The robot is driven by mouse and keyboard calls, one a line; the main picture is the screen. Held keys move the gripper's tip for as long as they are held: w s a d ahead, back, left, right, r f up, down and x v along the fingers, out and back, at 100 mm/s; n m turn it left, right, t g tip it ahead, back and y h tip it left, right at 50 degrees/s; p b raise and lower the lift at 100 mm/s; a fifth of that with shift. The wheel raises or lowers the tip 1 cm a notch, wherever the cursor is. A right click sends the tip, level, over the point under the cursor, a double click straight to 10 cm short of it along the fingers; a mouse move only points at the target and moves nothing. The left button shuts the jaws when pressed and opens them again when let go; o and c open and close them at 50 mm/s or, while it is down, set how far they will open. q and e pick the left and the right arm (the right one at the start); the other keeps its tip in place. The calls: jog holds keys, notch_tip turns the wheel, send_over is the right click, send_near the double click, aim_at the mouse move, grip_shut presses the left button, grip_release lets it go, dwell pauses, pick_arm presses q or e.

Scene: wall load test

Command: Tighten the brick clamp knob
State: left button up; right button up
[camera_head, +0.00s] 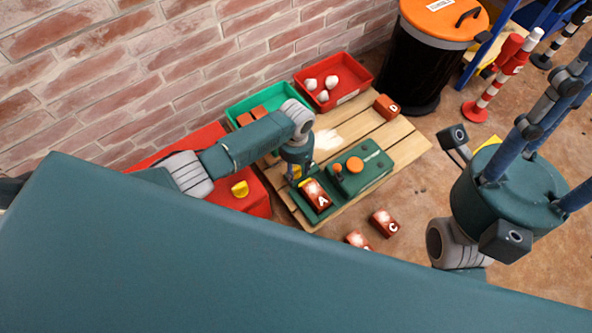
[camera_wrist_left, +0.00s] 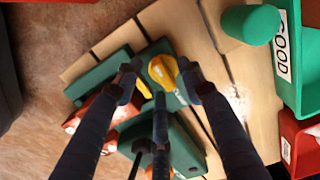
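The green brick clamp (camera_head: 322,200) sits at the front edge of the slatted wooden table. Red brick A (camera_head: 317,195) lies in it; the brick also shows in the left wrist view (camera_wrist_left: 88,122). The yellow clamp knob (camera_wrist_left: 162,72) lies between the dark fingers of my left gripper (camera_wrist_left: 159,78) in the left wrist view. Gaps show on both sides of the knob, so these fingers look open around it. In the head view my left gripper (camera_head: 298,178) points down beside brick A and hides most of the knob. My right gripper (camera_head: 572,75) has spread fingers, appears empty and is partly out of frame.
A green box with an orange button (camera_head: 354,164) stands right beside the clamp. Behind are a green crate (camera_head: 243,103) and a red crate (camera_head: 356,72). Brick D (camera_head: 387,106) is on the table; brick C (camera_head: 384,222) is in front. A black bin (camera_head: 424,70) stands behind right.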

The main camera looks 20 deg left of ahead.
pick_arm(q)
jog(key=shift+c, duration=0.2)
grip_shut()
